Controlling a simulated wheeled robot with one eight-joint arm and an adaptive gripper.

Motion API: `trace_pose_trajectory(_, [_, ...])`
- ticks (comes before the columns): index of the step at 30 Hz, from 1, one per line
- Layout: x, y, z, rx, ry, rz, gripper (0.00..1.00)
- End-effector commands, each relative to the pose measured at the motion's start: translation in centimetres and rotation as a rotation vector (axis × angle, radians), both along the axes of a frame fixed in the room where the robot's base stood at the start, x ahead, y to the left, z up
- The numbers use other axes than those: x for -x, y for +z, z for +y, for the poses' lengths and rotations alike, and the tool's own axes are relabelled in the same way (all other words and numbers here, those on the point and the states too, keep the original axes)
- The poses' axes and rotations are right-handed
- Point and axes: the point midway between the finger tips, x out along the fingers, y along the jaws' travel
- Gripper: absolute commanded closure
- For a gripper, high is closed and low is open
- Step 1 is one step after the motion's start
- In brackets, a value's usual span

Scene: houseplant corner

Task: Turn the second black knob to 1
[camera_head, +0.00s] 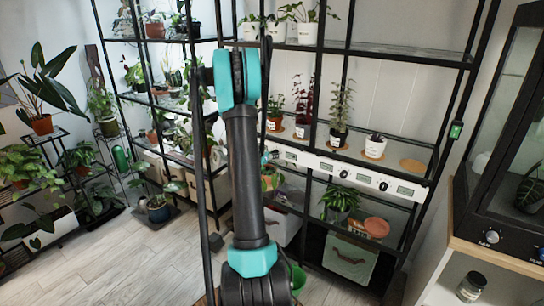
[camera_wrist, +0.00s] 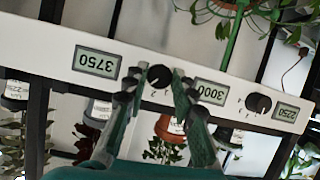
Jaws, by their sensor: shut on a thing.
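A white control strip (camera_wrist: 125,72) crosses the wrist view, upside down, with displays reading 3750 (camera_wrist: 97,61), 3000 (camera_wrist: 209,92) and 2250 (camera_wrist: 286,112). A black knob (camera_wrist: 158,76) sits between the 3750 and 3000 displays. My gripper (camera_wrist: 159,72) is shut on this knob, one finger on each side. Another black knob (camera_wrist: 258,103) sits free between the 3000 and 2250 displays.
Potted plants stand on the shelf above the strip, including a white pot (camera_head: 375,147). Below are a plant (camera_head: 340,201) and an orange bowl (camera_head: 377,227). A black-framed cabinet (camera_head: 507,130) stands at right.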

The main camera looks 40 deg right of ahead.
Motion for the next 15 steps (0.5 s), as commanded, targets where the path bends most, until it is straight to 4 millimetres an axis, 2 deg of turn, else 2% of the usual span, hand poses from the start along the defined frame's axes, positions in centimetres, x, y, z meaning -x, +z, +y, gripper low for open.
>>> trace_pose_trajectory(8, [-0.09,0.0,0.07,0.013,0.001,0.032,1.0])
trace_pose_trajectory(15, [-0.22,-0.02,0.15,0.064,0.002,0.154,1.0])
